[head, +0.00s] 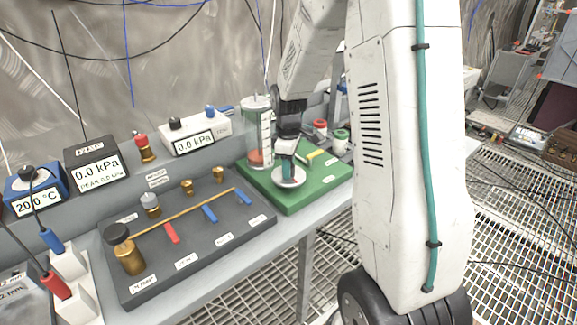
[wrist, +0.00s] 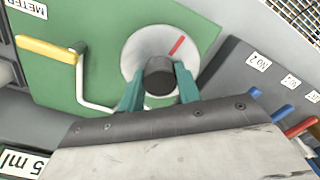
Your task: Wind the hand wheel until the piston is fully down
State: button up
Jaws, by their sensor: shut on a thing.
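The hand wheel (head: 289,177) is a pale disc on the green base plate (head: 300,200). In the wrist view the hand wheel (wrist: 135,58) shows a red mark and a dark round knob (wrist: 160,77). My gripper (wrist: 159,84) has its two teal fingers shut on this knob, one on each side. In the head view my gripper (head: 288,165) points down onto the wheel. The clear upright cylinder (head: 258,118) stands behind and left of it on the green plate. An orange-red part, seemingly the piston, shows low inside the cylinder; its exact height is hard to read.
A yellow-handled lever (wrist: 48,50) on a bent white pipe lies close beside the wheel. A dark manifold board (head: 205,235) with a brass pipe and coloured valve handles is to the left. Pressure meters (head: 97,170) stand behind it. Red and green capped jars (head: 341,138) stand behind right.

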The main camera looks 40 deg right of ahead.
jog(key=shift+w+n, duration=0.1)
jog(key=shift+n, duration=0.7)
jog(key=o, duration=1)
jog(key=shift+c, duration=0.2)
notch_tip(320, 180, up, 8)
jog(key=shift+f, duration=0.1)
